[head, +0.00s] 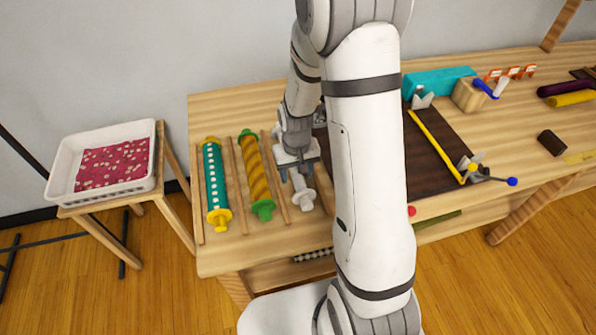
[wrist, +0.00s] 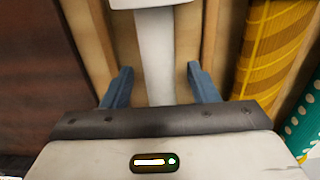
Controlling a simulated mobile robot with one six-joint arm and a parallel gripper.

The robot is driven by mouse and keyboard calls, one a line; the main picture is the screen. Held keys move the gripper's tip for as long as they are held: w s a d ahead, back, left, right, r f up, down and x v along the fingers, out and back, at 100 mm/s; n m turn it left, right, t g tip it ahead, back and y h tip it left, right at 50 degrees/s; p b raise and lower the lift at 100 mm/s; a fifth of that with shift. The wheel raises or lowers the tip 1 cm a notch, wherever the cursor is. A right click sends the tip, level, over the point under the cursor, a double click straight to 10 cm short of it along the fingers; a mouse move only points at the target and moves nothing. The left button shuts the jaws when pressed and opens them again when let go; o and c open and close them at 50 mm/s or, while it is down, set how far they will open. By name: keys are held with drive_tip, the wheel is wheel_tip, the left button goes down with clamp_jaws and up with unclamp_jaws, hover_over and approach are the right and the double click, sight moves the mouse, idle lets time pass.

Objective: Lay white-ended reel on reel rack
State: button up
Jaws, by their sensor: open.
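The white-ended reel (head: 303,195) lies lengthwise in the right lane of the wooden reel rack (head: 238,185), partly hidden by my arm. In the wrist view the reel (wrist: 156,50) shows a plain pale body between two wooden rails (wrist: 208,40) of the rack. My gripper (head: 296,167) is above it and open. In the wrist view the blue fingers of my gripper (wrist: 160,85) stand apart, one on each side of the reel, with a visible gap on both sides.
An orange patterned reel with green ends (head: 255,175) and a teal dotted reel with yellow ends (head: 214,180) fill the lanes to the left. A dark board with a yellow bar (head: 435,145) lies right. A white basket (head: 100,160) stands on a side stool.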

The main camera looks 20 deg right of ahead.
drive_tip(key=shift+r, duration=0.15)
wheel_tip(320, 180, up, 8)
drive_tip(key=p, duration=0.5)
idle(0.3)
drive_tip(key=shift+r, duration=0.15)
drive_tip(key=s+r+t, duration=0.3)
drive_tip(key=s+r, duration=1.3)
drive_tip(key=r, duration=0.4)
drive_tip(key=shift+s+d+r, duration=0.25)
drive_tip(key=shift+s+r, duration=0.05)
drive_tip(key=shift+s, duration=0.05)
